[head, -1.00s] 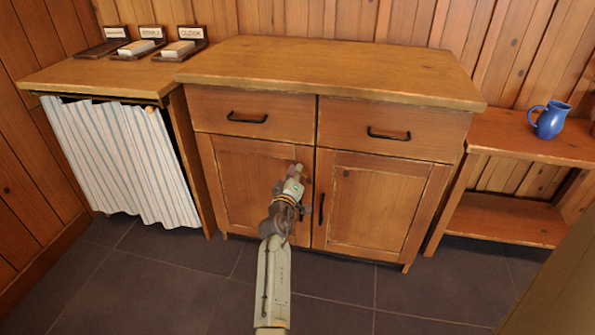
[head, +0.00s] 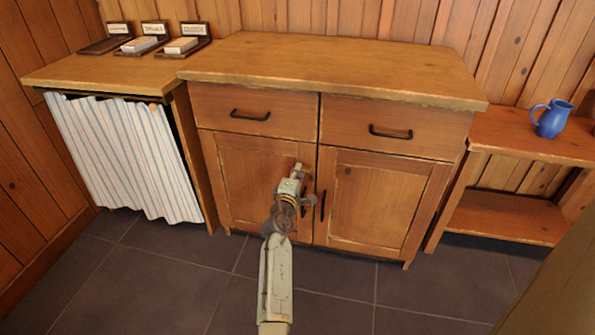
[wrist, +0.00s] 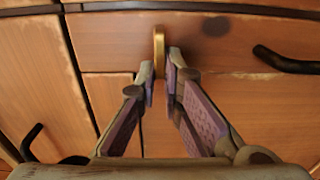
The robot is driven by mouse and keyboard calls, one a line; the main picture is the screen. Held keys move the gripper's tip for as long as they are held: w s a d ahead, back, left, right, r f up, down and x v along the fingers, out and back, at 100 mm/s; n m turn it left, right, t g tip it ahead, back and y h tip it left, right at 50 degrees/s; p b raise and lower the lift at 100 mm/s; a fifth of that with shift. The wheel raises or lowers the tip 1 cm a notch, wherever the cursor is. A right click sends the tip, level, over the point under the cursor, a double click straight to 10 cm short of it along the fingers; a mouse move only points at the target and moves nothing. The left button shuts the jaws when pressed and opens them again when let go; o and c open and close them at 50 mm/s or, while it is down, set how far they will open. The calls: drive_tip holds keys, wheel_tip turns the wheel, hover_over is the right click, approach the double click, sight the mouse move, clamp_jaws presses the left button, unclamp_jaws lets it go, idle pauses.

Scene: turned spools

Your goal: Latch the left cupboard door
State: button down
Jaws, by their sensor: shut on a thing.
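The left cupboard door (head: 243,185) is a framed wooden panel below the left drawer. It looks closed, roughly flush with the front. My gripper (head: 298,170) is at the upper right part of this door and covers that area in the head view. In the wrist view, my gripper (wrist: 162,66) has its fingertips close together on a narrow brass-coloured latch piece (wrist: 158,42). The piece stands upright in that view, against the wooden front. In the head view the latch is hidden behind my gripper.
The right cupboard door (head: 378,205) has a dark upright handle beside my gripper. Two drawers with dark handles are above. A striped curtain (head: 125,155) hangs at the left. A blue jug (head: 552,118) stands on the right shelf. The floor in front is clear.

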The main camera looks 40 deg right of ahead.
idle(0.4)
drive_tip(key=c, duration=1.7)
unclamp_jaws()
